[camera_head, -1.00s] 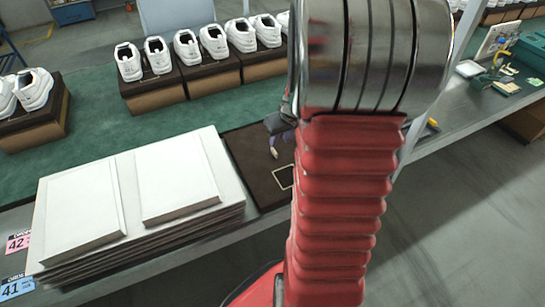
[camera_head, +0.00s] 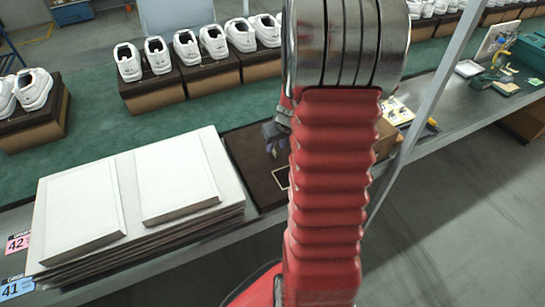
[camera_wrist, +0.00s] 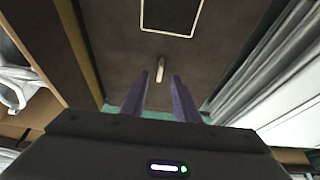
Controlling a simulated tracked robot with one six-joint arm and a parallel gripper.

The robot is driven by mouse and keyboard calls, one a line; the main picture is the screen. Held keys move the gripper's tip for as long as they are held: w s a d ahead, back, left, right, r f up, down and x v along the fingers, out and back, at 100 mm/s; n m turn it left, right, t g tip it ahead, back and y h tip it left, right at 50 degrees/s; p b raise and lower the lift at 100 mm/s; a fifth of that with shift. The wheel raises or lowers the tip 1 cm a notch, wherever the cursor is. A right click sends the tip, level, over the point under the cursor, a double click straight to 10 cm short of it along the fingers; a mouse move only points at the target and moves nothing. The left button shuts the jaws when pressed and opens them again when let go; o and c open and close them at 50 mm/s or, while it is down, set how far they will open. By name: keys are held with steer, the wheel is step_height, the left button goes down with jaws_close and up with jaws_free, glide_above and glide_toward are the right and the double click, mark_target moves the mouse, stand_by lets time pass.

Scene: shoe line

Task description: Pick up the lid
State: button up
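The lid (camera_head: 245,160) is a dark brown flat panel with a pale square outline, lying on the bench right of the white boards. My arm hides its right part in the head view. In the wrist view the lid (camera_wrist: 120,30) fills the upper middle, with a small pale tab (camera_wrist: 160,70) standing near its edge. My gripper (camera_wrist: 160,77) has two purple fingers, apart, with the tab showing in the gap between their tips. I cannot tell whether they touch it. In the head view my gripper (camera_head: 273,142) is over the lid, mostly hidden behind my arm.
A stack of white-topped boards (camera_head: 120,190) stands close left of the lid. White shoes on brown boxes (camera_head: 210,75) line the green belt (camera_head: 100,95) behind. A brown box (camera_head: 385,138) and a metal post (camera_head: 425,110) stand to the right.

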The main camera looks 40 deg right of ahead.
mark_target(274, 150)
steer(key=shift+x, duration=2)
steer(key=shift+w, duration=0.1)
steer(key=shift+r, duration=0.1)
steer(key=shift+c, duration=0.4)
jaws_close()
